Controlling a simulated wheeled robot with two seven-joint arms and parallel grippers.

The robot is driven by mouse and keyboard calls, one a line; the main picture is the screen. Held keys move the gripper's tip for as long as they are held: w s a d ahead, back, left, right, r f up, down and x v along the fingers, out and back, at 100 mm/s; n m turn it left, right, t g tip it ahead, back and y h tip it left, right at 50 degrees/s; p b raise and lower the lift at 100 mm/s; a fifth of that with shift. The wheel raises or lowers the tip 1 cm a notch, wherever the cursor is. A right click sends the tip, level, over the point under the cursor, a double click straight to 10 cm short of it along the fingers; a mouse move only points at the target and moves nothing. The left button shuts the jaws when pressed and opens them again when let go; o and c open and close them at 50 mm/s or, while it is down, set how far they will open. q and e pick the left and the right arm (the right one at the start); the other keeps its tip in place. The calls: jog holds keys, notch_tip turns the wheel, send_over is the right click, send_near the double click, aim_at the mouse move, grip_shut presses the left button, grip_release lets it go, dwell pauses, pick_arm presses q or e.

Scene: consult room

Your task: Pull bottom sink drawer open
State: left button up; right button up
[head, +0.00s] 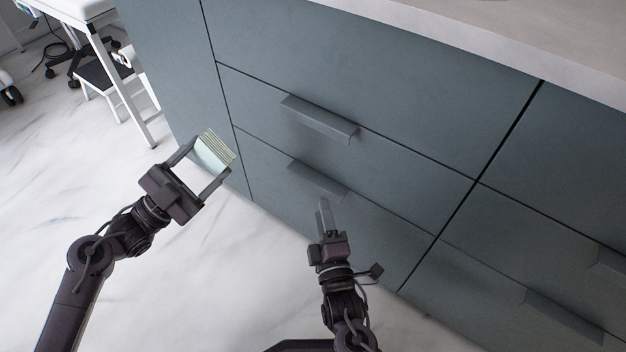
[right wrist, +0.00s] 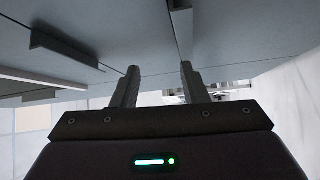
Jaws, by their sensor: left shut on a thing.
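The bottom sink drawer (head: 268,176) is the lowest grey-blue front in the left column. It looks closed, flush with the fronts around it. Its angled lip handle (head: 318,179) runs along its top edge. My right gripper (head: 324,203) points up toward that handle, just below it in the head view; contact cannot be told. In the right wrist view its two fingers (right wrist: 160,72) stand apart with nothing between them. My left gripper (head: 210,158) is shut on a pale, layered block (head: 214,150), left of the cabinet.
Another drawer handle (head: 320,119) sits above, on the middle drawer. More handles (head: 565,318) are on the right column. A pale countertop (head: 480,28) overhangs the top. A white table (head: 115,75) stands at the upper left. The marble floor (head: 60,165) at left is clear.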

aim_at(209, 171)
pick_arm(q)
jog(key=shift+a+r+m+g+h, duration=0.3)
jog(key=shift+g+h, duration=0.1)
jog(key=shift+g, duration=0.1)
jog(key=shift+f, duration=0.15)
notch_tip(209, 171, down, 3)
jog(key=b, duration=0.3)
jog(key=shift+f, duration=0.1)
pick_arm(e)
jog(key=shift+n+g, duration=0.5)
jog(key=shift+n, duration=0.2)
jog(key=w+f, duration=0.1)
jog(key=w, duration=0.2)
jog(key=w+a+f, duration=0.1)
jog(key=w, duration=0.2)
jog(key=w+a+f, duration=0.1)
jog(key=w, duration=0.2)
jog(key=shift+w+f, duration=0.2)
jog(key=shift+w, duration=0.05)
pick_arm(q)
jog(key=shift+f+b, duration=0.1)
jog(key=shift+b, duration=0.25)
pick_arm(e)
jog(key=shift+w+r, duration=0.1)
jog(key=shift+w, duration=0.55)
jog(key=shift+s, duration=0.1)
grip_shut()
